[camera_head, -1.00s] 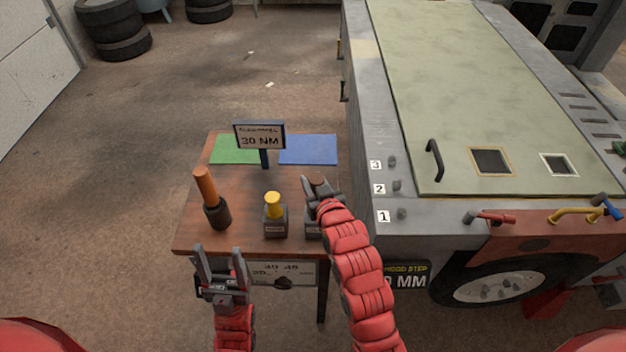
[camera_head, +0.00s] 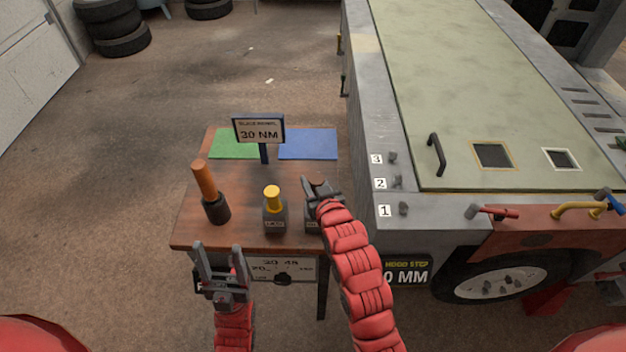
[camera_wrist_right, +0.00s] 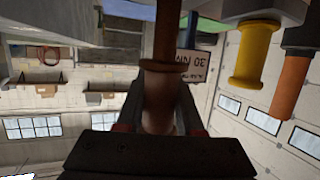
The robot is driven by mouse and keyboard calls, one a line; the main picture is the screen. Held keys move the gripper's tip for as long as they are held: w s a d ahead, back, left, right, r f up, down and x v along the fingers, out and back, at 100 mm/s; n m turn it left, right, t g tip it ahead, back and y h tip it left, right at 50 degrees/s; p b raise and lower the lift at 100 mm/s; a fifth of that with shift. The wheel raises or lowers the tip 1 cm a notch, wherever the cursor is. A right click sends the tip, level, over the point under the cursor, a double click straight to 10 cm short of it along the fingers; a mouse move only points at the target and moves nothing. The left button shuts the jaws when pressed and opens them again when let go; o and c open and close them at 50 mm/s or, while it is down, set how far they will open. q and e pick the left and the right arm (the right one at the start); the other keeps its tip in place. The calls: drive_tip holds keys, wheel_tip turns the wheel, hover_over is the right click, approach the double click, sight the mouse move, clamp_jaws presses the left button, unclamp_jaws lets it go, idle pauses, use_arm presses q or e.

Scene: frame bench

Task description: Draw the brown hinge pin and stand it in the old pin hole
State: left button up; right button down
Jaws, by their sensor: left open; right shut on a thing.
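My right gripper (camera_head: 320,190) is over the right end of the small bench and is shut on the brown pin. The brown pin (camera_wrist_right: 168,35) shows between its fingers in the right wrist view. In the head view the gripper hides most of the pin. A grey block (camera_head: 311,222) with a pale label sits under this gripper, partly covered; I cannot tell whether the pin is still inside it. My left gripper (camera_head: 218,262) is open and empty in front of the bench's near left edge. I cannot make out the old pin hole.
A yellow pin (camera_head: 272,197) stands in a grey block, left of the right gripper. An orange handle (camera_head: 204,180) stands in a dark cup. A "30 NM" sign (camera_head: 259,131), green mat (camera_head: 232,145) and blue mat (camera_head: 308,144) are behind. The vehicle (camera_head: 395,235) stands close right.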

drive_tip(key=shift+f+b, duration=1.4)
drive_tip(key=shift+f, duration=1.05)
drive_tip(key=shift+c, duration=2.3)
unclamp_jaws()
drive_tip(key=shift+s+d+b, duration=0.2)
drive_tip(key=shift+s+b, duration=0.1)
drive_tip(key=shift+s, duration=0.25)
drive_tip(key=b+v, duration=0.1)
drive_tip(key=v, duration=0.3)
drive_tip(key=shift+s, duration=0.15)
drive_tip(key=p+v, duration=0.9)
drive_tip(key=v, duration=0.3)
drive_tip(key=shift+r, duration=0.2)
